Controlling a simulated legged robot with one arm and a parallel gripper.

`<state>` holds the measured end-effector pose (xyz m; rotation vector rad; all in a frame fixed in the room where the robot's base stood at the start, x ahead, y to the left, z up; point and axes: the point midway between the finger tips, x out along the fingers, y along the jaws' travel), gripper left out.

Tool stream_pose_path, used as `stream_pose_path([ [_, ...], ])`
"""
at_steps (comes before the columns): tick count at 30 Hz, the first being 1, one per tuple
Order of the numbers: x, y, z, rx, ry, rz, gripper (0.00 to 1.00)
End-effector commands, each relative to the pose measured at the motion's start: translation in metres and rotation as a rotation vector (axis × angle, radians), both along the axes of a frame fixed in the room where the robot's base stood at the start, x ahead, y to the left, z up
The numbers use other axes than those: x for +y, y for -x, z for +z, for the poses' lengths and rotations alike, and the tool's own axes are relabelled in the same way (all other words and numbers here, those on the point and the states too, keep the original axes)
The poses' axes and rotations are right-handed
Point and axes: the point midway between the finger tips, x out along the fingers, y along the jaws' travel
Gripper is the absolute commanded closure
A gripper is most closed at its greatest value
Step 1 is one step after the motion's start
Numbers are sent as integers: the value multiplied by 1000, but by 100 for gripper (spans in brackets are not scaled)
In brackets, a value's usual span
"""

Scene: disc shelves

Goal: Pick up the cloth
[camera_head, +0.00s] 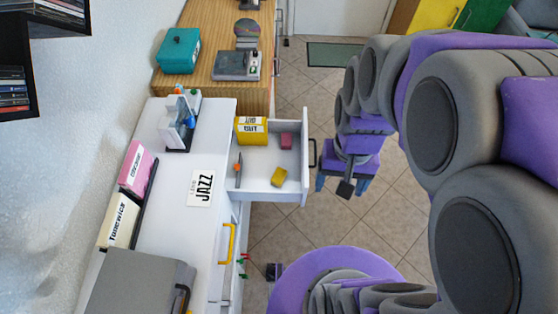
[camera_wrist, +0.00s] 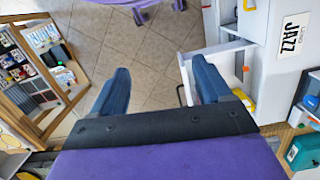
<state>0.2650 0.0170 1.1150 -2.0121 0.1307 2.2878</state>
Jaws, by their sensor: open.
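My gripper (camera_head: 343,187) is open and empty, just right of the open white drawer (camera_head: 303,170) and outside its front. In the wrist view its two blue fingers (camera_wrist: 160,65) are spread with floor tiles and part of the drawer front (camera_wrist: 186,75) between and beyond them. No thing is plainly a cloth. Inside the drawer lie a small pink piece (camera_head: 286,141) and a small yellow piece (camera_head: 279,177); I cannot tell whether either is cloth. A yellow box (camera_head: 251,130) with a label and a thin grey tool with an orange part (camera_head: 238,170) are also in the drawer.
A white counter (camera_head: 180,222) holds a JAZZ card (camera_head: 201,188), a pink box (camera_head: 137,168) and a cream box (camera_head: 118,218). A teal box (camera_head: 179,51) stands on the wooden top behind. The drawer handle (camera_head: 312,153) sticks out. Tiled floor on the right is mostly clear.

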Motion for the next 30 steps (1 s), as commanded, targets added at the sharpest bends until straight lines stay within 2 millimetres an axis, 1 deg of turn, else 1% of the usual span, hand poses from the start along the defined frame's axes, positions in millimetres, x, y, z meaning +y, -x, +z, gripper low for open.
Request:
stream_pose_path([
  [1, 3, -15, -6, 1, 4, -14, 22],
  [3, 8, -36, -14, -7, 8, -40, 22],
  [5, 12, -53, -22, -15, 13, -61, 22],
  [6, 15, -65, -28, -20, 15, -74, 22],
  [11, 29, -108, -56, -40, 24, -124, 22],
  [12, 33, -118, -64, -45, 26, -136, 22],
  [14, 39, -132, -76, -49, 32, -152, 22],
  [18, 55, -164, -108, -69, 37, -190, 22],
  [20, 63, -176, -123, -73, 39, -204, 22],
  [27, 96, -215, -188, -104, 40, -257, 22],
  [30, 109, -224, -213, -109, 38, -276, 22],
])
